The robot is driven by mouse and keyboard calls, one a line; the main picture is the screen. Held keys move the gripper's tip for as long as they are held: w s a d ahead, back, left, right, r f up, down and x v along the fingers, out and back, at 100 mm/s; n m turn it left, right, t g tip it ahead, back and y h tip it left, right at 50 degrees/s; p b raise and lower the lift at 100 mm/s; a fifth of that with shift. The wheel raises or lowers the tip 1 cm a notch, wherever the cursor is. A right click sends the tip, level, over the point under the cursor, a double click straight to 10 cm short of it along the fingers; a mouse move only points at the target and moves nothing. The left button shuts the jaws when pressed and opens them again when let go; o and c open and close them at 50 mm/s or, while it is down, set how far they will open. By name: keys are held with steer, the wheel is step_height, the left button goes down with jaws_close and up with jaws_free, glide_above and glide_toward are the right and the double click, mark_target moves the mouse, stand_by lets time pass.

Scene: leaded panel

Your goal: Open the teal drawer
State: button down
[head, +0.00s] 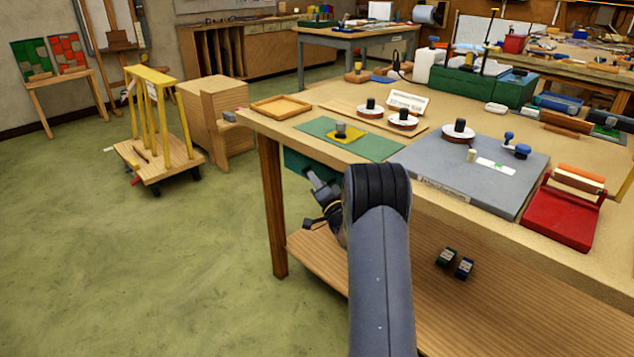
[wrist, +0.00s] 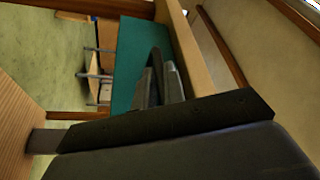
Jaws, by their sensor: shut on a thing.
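The teal drawer (head: 296,163) sits under the left end of the workbench top, partly hidden behind my arm. Its flat teal front (wrist: 130,62) shows in the wrist view, turned on its side. My gripper (head: 311,175) is at the drawer front, below the bench edge. In the wrist view, my gripper (wrist: 160,72) has its fingers shut on the dark drawer handle (wrist: 155,55), which is mostly hidden between them. I cannot tell how far the drawer stands out from the bench.
The workbench top (head: 335,95) carries a green mat (head: 375,148), a grey board (head: 425,160) and a red tool (head: 560,215). A wooden leg (head: 272,205) and lower shelf (head: 445,300) are near my arm. Floor to the left is clear up to a yellow-posted cart (head: 160,150).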

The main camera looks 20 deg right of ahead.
steer(key=s+a+b, duration=0.3)
steer(key=a+b, duration=0.1)
steer(key=a, duration=0.6)
steer(key=s+a+b, duration=0.4)
steer(key=a, duration=0.6)
steer(key=shift+s+b, duration=0.2)
steer(key=shift+b, duration=0.2)
steer(key=c, duration=1.5)
jaws_free()
steer(key=shift+s, duration=0.1)
steer(key=v, duration=1)
steer(key=shift+s+a, duration=0.1)
steer(key=shift+s, duration=0.2)
